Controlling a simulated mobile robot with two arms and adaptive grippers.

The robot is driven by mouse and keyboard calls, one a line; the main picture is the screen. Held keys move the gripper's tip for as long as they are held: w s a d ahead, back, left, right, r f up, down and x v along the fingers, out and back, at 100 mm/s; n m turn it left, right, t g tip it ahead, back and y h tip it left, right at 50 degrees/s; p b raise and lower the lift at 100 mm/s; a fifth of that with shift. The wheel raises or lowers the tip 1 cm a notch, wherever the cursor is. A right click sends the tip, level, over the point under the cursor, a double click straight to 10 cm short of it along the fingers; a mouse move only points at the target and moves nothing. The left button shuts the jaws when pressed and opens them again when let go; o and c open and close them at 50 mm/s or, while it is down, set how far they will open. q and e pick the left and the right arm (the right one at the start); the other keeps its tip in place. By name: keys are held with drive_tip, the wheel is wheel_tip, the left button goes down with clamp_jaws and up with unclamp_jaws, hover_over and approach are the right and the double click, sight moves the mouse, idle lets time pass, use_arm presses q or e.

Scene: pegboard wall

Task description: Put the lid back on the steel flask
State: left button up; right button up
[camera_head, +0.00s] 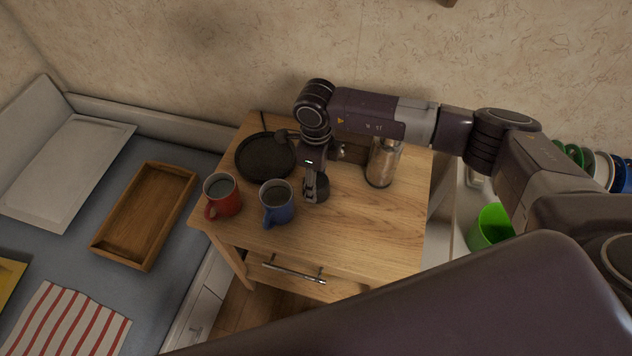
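A small dark round piece, which looks like the lid (322,188), is left of the flask, near the middle of the top. My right gripper (315,190) points down at it, with a finger in front of its left side. The far finger is hidden, so I cannot tell whether the gripper grips the lid. My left gripper is not in view.
A red mug (221,196) and a blue mug (277,204), both with dark liquid, stand left of the lid. A black round plate (264,157) lies behind them. The right front of the wooden top (375,235) is clear. A green cup (490,228) stands farther right.

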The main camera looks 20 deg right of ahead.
sight(318, 182)
use_arm(q)
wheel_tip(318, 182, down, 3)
drive_tip(key=b, duration=0.2)
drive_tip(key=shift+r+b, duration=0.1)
drive_tip(key=shift+b, duration=0.3)
use_arm(e)
wheel_tip(318, 182, up, 20)
drive_tip(key=shift+f, duration=0.15)
drive_tip(key=s+d+f+n, duration=0.1)
drive_tip(key=s+d+n, duration=0.1)
drive_tip(key=s+n, duration=0.5)
drive_tip(key=s+d+f+n, duration=0.1)
drive_tip(key=s+n, duration=0.6)
drive_tip(key=n, duration=1.1)
drive_tip(key=shift+d+f, duration=0.25)
drive_tip(key=shift+d, duration=0.3)
